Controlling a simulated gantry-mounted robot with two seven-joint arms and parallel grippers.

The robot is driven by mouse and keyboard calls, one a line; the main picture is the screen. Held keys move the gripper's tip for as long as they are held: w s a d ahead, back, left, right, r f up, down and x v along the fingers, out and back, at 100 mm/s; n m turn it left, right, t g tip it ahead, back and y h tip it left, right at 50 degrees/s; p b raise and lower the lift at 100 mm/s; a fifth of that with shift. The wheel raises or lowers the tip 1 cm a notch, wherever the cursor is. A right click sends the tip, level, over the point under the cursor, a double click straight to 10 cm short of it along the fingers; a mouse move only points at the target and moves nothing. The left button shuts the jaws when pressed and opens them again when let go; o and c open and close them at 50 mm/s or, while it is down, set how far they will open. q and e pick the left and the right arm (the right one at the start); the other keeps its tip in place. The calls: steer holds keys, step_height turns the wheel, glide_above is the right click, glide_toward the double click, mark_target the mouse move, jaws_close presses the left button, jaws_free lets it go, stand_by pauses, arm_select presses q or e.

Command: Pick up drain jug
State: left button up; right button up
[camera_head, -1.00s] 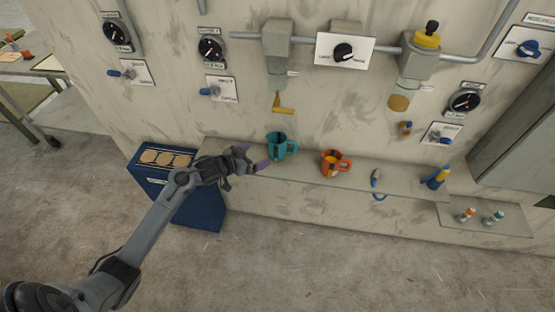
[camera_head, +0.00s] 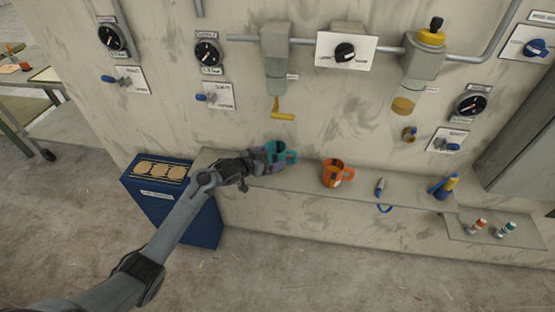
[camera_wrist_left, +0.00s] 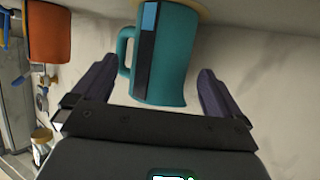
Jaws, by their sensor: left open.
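Two jugs stand on the wall shelf: a teal jug (camera_head: 283,150) and an orange jug (camera_head: 332,175) to its right. No readable label tells which is the drain jug. My left gripper (camera_head: 265,160) is at the teal jug's left side and covers part of it. In the left wrist view the teal jug (camera_wrist_left: 165,55) lies between the two spread purple fingers of that gripper (camera_wrist_left: 156,68), with gaps on both sides. Its handle points left there, near the left finger. The orange jug (camera_wrist_left: 48,30) shows at that view's upper left. My right gripper is out of view.
A yellow-handled outlet (camera_head: 282,115) hangs above the teal jug. A blue bin (camera_head: 145,192) stands on the floor below left. The shelf between the jugs is clear.

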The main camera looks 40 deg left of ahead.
arm_select(q)
steer(key=shift+b+x, duration=0.45)
steer(key=shift+x, duration=1.1)
steer(key=c, duration=1.1)
steer(key=shift+c, duration=0.5)
steer(key=shift+r, duration=0.1)
